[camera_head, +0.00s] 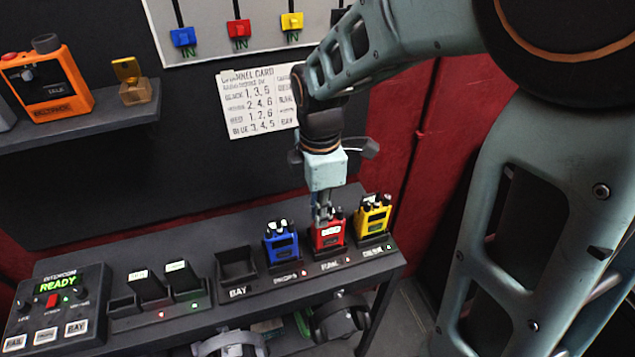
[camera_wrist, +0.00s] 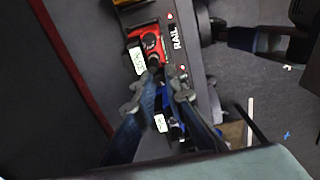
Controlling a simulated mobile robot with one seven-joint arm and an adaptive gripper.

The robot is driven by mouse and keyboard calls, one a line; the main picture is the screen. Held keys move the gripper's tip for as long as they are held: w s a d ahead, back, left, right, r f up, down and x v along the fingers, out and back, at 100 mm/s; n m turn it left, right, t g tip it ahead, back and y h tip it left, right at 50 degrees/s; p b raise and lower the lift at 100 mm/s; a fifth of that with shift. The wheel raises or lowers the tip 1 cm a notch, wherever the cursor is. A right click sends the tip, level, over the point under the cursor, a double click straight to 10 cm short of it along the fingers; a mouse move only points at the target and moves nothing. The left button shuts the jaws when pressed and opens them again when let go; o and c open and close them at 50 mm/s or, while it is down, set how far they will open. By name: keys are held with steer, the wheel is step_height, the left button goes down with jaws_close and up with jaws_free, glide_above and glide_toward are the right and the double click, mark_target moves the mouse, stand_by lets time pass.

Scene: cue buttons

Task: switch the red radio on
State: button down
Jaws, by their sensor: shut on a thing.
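The red radio (camera_head: 329,237) stands upright in a dock on the dark bench, between a blue radio (camera_head: 281,246) and a yellow radio (camera_head: 373,218). My gripper (camera_head: 323,214) points down onto its top, with the fingertips closed on a dark knob at the top left. The fingers partly hide the knob. The wrist view also shows the red radio (camera_wrist: 150,42) with the fingertips at its dark top end. I cannot tell which way the knob is turned.
An empty BAY dock (camera_head: 237,268) is left of the blue radio. An intercom panel (camera_head: 57,304) reading READY is at the far left. A channel card (camera_head: 255,102) hangs on the wall. An orange device (camera_head: 48,84) sits on the shelf. Neighbouring radios stand close on both sides.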

steer(key=shift+m, duration=1.5)
steer(key=c, duration=2)
jaws_free()
steer(key=shift+o, duration=0.2)
steer(key=shift+r, duration=0.1)
step_height(320, 180, up, 12)
